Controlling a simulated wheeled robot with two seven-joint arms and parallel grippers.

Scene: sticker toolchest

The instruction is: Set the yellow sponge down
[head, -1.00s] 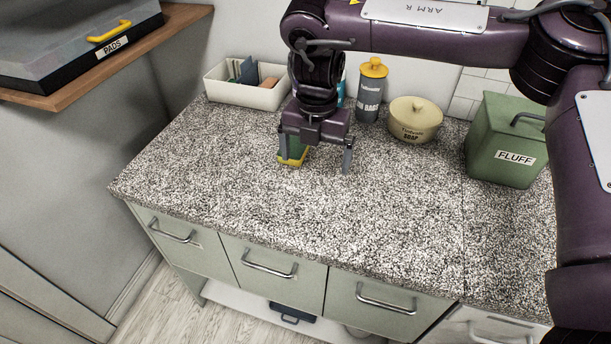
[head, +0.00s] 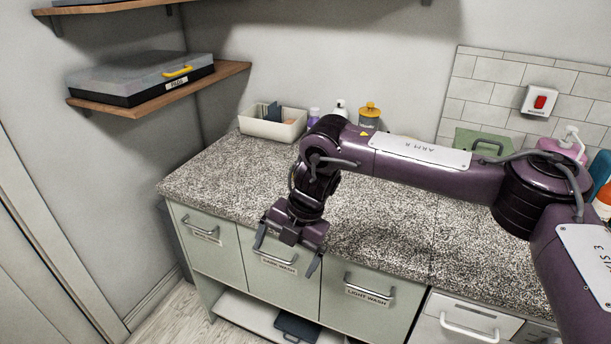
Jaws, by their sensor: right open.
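My right gripper (head: 285,258) is open, its two fingers spread and pointing down at the counter's front edge, in front of the drawer fronts. Nothing shows between its fingers. The yellow sponge is not visible now; my right arm covers part of the counter (head: 215,175) and may hide it. My left gripper is not in view.
A white bin (head: 258,130) with several items stands at the counter's back left, and a grey bottle with a yellow lid (head: 369,112) stands farther right. The counter's left part is clear.

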